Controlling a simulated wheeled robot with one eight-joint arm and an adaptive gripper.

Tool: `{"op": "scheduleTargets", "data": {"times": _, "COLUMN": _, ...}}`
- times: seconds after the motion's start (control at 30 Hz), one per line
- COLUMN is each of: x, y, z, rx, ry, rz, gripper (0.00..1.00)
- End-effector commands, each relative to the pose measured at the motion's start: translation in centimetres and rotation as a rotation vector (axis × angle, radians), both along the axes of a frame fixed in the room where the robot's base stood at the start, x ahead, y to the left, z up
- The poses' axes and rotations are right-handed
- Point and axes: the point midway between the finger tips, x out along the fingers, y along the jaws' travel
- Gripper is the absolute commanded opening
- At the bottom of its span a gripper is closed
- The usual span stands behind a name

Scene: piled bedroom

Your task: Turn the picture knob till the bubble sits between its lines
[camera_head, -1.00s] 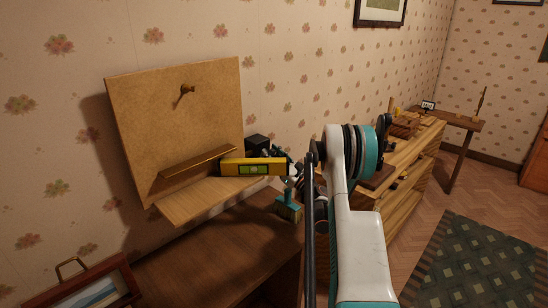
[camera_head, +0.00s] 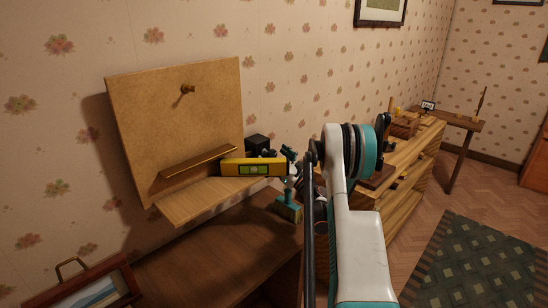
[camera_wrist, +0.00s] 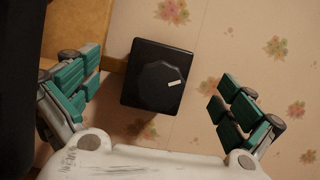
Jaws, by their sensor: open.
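A black box (camera_head: 257,143) stands at the right edge of the tan board. In the wrist view its dark many-sided knob (camera_wrist: 161,85) has a white mark pointing right and slightly up. My gripper (camera_wrist: 168,98) is open, its teal fingers spread left and right of the box and apart from it. In the head view the gripper (camera_head: 288,160) is small and partly hidden by my arm. A yellow level (camera_head: 228,168) with a green vial (camera_head: 253,170) lies at the front of the board's shelf. The bubble's place between the lines is too small to tell.
The upright tan board (camera_head: 170,125) carries a small wooden peg (camera_head: 187,89) and a sloping wooden ledge (camera_head: 200,167).

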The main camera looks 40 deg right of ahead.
Motion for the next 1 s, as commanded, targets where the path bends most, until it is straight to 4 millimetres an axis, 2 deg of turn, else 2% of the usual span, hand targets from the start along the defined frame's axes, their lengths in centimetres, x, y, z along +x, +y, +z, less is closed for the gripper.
{"op": "scheduleTargets", "data": {"times": 0.17, "x": -0.6, "y": -0.1, "z": 0.0, "rx": 0.000, "ry": 0.000, "rz": -0.001, "gripper": 1.00}}
{"op": "scheduleTargets", "data": {"times": 0.8, "x": -6.3, "y": -0.5, "z": -0.1, "rx": -0.001, "ry": 0.000, "rz": -0.001, "gripper": 1.00}}
{"op": "scheduleTargets", "data": {"times": 1.0, "x": -7.0, "y": -0.5, "z": 0.0, "rx": 0.000, "ry": 0.000, "rz": 0.001, "gripper": 1.00}}
